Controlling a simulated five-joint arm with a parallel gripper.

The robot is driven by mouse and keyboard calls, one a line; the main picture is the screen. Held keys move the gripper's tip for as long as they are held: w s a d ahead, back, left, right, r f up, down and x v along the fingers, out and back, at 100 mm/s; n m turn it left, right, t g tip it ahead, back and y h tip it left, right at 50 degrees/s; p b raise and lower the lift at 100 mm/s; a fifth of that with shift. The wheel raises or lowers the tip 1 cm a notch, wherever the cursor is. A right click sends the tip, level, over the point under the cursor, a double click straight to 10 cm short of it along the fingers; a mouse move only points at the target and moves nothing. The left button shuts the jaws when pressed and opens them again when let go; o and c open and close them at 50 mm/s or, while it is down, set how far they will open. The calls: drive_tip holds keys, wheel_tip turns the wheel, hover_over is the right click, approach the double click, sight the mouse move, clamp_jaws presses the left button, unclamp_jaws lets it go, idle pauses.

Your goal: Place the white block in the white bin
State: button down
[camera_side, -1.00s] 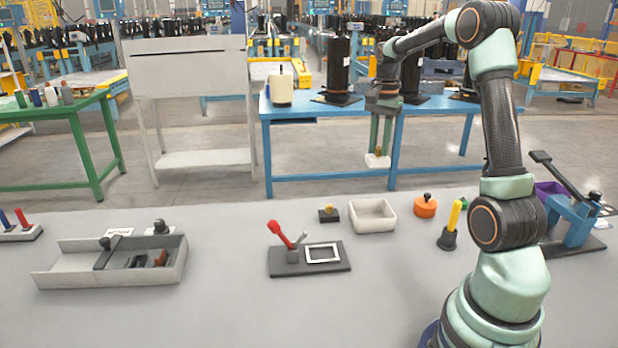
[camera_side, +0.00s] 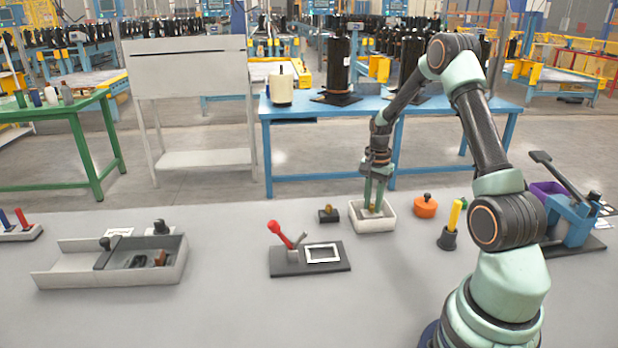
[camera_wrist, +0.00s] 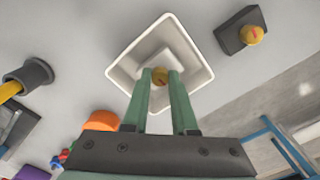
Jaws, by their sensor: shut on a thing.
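The white bin (camera_side: 362,224) stands on the grey table, and my gripper (camera_side: 373,207) points down into it from above. In the wrist view the white bin (camera_wrist: 127,56) surrounds the fingertips. The white block (camera_wrist: 172,50) shows inside the bin's outline, with a yellow knob on it between the fingertips. My gripper (camera_wrist: 161,76) is shut on the block's knob. In the side view the block is hidden by the bin's wall. I cannot tell whether it touches the bin floor.
A black block with a yellow knob (camera_side: 328,214) stands left of the bin. An orange knobbed piece (camera_side: 425,206) and a dark holder with a yellow handle (camera_side: 448,237) stand to the right. A dark fixture with a red lever (camera_side: 310,262) lies in front. Table is clear between these.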

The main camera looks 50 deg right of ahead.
drive_tip(key=shift+f, duration=0.25)
drive_tip(key=shift+f, duration=0.1)
drive_tip(key=c, duration=0.7)
unclamp_jaws()
wheel_tip(320, 180, up, 12)
drive_tip(key=a+r+n+t+h, duration=0.1)
drive_tip(key=a+r+n, duration=0.3)
drive_tip(key=a, duration=0.3)
drive_tip(key=a+r+n+t, duration=0.1)
drive_tip(key=a+r+n, duration=0.3)
drive_tip(key=a, duration=0.3)
drive_tip(key=s+a+r+n+t, duration=0.1)
drive_tip(key=s+a+n, duration=0.2)
drive_tip(key=a+n, duration=0.2)
drive_tip(key=s+a+n+t+y, duration=0.1)
drive_tip(key=a+n, duration=0.4)
drive_tip(key=a, duration=0.5)
drive_tip(key=shift+s+r+t, duration=0.35)
drive_tip(key=shift+s+t, duration=0.45)
drive_tip(key=shift+s, duration=0.25)
